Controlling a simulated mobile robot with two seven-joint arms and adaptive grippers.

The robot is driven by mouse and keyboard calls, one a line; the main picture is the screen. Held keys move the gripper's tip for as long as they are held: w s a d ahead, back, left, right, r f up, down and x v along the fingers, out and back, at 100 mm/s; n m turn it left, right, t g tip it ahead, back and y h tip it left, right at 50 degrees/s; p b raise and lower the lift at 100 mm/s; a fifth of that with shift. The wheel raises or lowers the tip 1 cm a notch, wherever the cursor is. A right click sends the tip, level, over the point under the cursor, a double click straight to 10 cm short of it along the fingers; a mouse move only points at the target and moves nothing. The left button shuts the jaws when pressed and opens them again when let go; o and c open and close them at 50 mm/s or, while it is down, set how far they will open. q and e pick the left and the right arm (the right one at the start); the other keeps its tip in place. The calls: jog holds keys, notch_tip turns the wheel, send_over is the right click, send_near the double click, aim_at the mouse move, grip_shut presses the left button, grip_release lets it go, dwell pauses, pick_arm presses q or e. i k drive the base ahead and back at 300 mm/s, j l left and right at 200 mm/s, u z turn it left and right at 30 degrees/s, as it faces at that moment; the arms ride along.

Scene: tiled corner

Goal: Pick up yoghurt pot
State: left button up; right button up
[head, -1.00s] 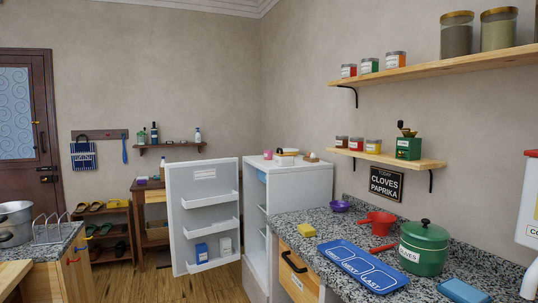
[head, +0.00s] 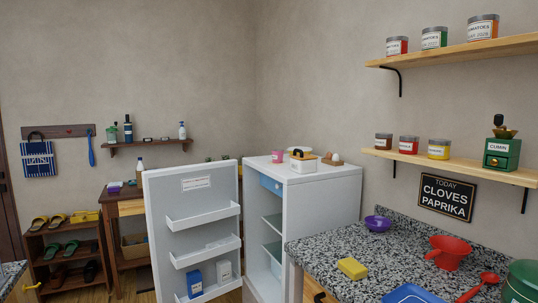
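A small pink pot (head: 278,156) stands on top of the white fridge (head: 325,190), near its back left corner. It is the only thing in view that looks like a yoghurt pot, and its label is too small to read. Beside it on the fridge top are a light container with a dark handle (head: 302,160) and a small wooden holder with pale eggs (head: 333,159). The fridge door (head: 193,225) stands open to the left, with a blue carton (head: 195,284) and a white carton (head: 224,271) in its lower rack. Neither of my grippers is in view.
A shoe rack (head: 62,257) stands left. Floor shows only narrowly beside the open door.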

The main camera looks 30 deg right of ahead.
aim_at(277, 154)
jog(key=i+z, duration=0.15)
jog(key=i, duration=0.3)
jog(key=i+j+z, duration=0.15)
jog(key=i, duration=0.25)
jog(key=i+j+z, duration=0.15)
jog(key=i, duration=0.3)
jog(key=i+j+z, duration=0.1)
jog(key=z, duration=0.35)
jog(key=i+j+z, duration=0.1)
jog(key=z, duration=0.35)
jog(key=j+z, duration=0.3)
jog(key=z, duration=0.15)
jog(key=i+j, duration=0.05)
